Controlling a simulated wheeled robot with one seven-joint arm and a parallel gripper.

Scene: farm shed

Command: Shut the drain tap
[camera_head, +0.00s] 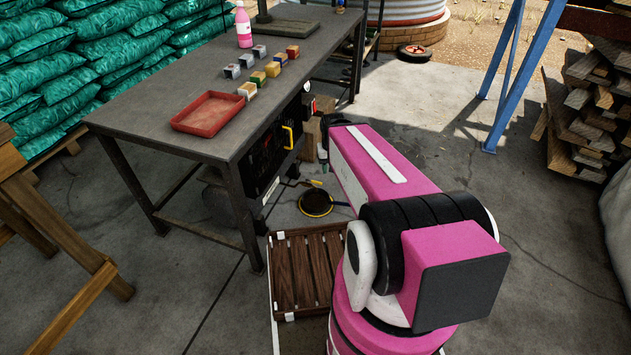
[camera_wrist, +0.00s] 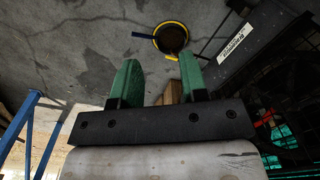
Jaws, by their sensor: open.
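A dark unit with a yellow handle (camera_head: 288,137) stands under the metal bench (camera_head: 160,118). The bench holds a red tray (camera_head: 208,130), small blocks and a pink bottle (camera_head: 243,25). A wooden slatted crate (camera_head: 308,270) is near my base.

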